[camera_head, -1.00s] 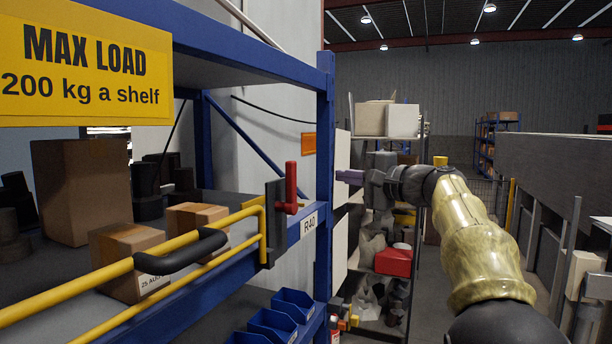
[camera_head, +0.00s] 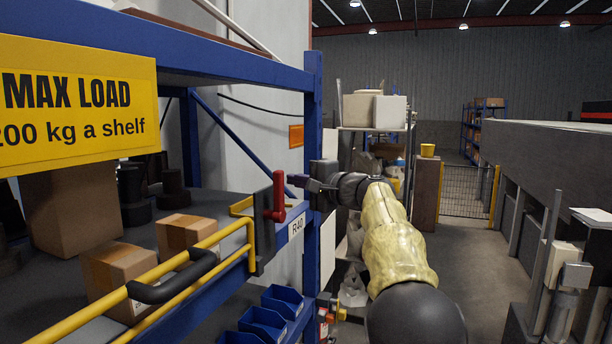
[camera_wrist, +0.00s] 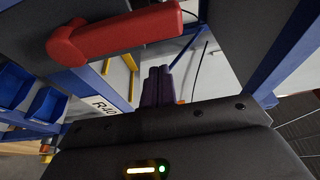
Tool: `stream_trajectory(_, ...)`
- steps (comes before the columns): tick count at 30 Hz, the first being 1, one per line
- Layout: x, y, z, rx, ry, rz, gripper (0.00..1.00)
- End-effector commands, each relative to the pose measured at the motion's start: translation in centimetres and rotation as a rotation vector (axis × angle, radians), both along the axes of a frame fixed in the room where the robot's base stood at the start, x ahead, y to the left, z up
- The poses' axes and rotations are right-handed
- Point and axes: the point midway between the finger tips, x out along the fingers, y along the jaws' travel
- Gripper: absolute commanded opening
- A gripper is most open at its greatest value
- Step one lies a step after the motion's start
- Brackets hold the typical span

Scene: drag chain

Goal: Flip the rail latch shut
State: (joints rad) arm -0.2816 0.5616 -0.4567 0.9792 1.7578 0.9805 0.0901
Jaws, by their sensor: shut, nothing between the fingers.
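The rail latch is a red lever (camera_head: 278,193) on a dark bracket (camera_head: 262,240) at the right end of the yellow rail (camera_head: 205,245). The lever stands upright, with its thicker hub at the bottom. My gripper (camera_head: 296,180) is just right of the lever's upper part, its purple fingers pointing left. In the wrist view the red lever (camera_wrist: 120,32) is large at the upper left, and my purple fingers (camera_wrist: 159,84) are together and empty. A gap shows between fingers and lever there; contact cannot be made out in the head view.
A blue rack upright (camera_head: 313,130) stands close by my gripper. Cardboard boxes (camera_head: 118,275) sit on the shelf behind the rail, which has a black handle (camera_head: 175,280). Blue bins (camera_head: 262,325) hang below. The aisle floor (camera_head: 450,270) at right is open.

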Motion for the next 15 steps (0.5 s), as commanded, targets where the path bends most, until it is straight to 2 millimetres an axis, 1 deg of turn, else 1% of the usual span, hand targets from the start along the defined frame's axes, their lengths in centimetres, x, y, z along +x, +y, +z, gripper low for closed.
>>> stream_trajectory(9,-2.4,0.9,0.1,0.001,0.002,0.002,0.0)
stream_trajectory(15,-3.0,1.1,-0.1,0.001,0.0,0.001,0.0)
